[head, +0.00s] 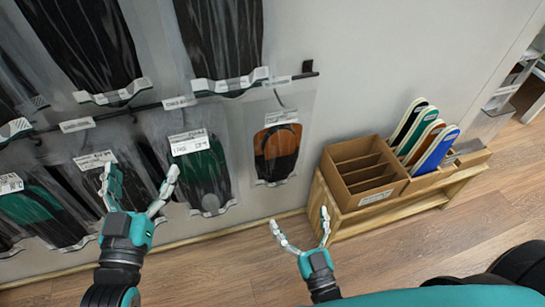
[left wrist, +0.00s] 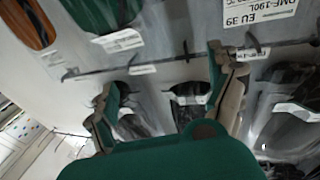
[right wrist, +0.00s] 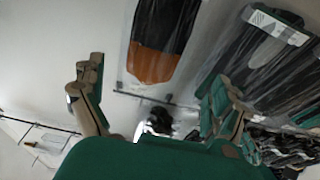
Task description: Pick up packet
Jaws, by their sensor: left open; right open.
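Several clear packets with insoles hang on the wall in the head view. One is an orange and black packet (head: 277,155); left of it is a green and black packet (head: 208,172) with a white label. My left gripper (head: 139,180) is open and empty in front of the lower row, left of the green and black packet. My right gripper (head: 299,220) is open and empty, below and right of the orange and black packet. In the right wrist view the orange and black packet (right wrist: 160,45) appears between and above the open fingers. Which packet the task means cannot be told.
A wooden bench (head: 345,220) at the right bears an open cardboard box (head: 345,152) with empty compartments. Several coloured insoles (head: 436,150) stand upright beside it. A dark rail (head: 305,75) with tags runs along the wall. The wooden floor (head: 215,265) is clear.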

